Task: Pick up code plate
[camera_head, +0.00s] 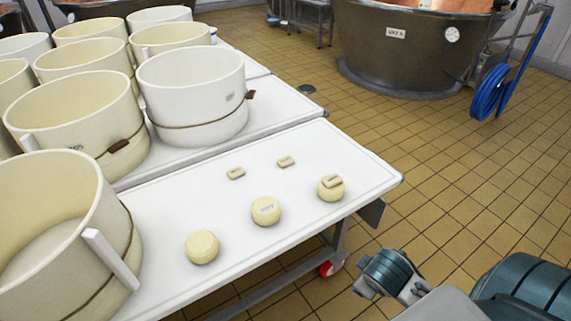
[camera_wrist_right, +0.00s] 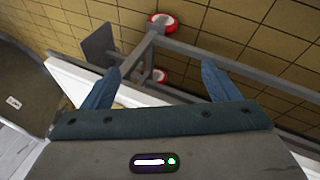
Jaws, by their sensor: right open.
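Two small pale code plates lie on the white table (camera_head: 365,171): one on the left (camera_head: 236,173) and one on the right (camera_head: 286,161). Another small plate (camera_head: 333,181) rests on top of the right cheese (camera_head: 328,194). The middle cheese (camera_head: 265,217) carries a pale label with dark print, too small to read. The left cheese (camera_head: 202,247) shows no plate. My right gripper (camera_wrist_right: 160,66) is open and empty in the right wrist view, with floor and table frame beyond its fingers. My left gripper is out of view.
Several cream and white moulds (camera_head: 193,95) crowd the left, one near the plates' table edge. A large vat (camera_head: 405,55) and blue hose (camera_head: 489,92) are beyond, across open tiled floor.

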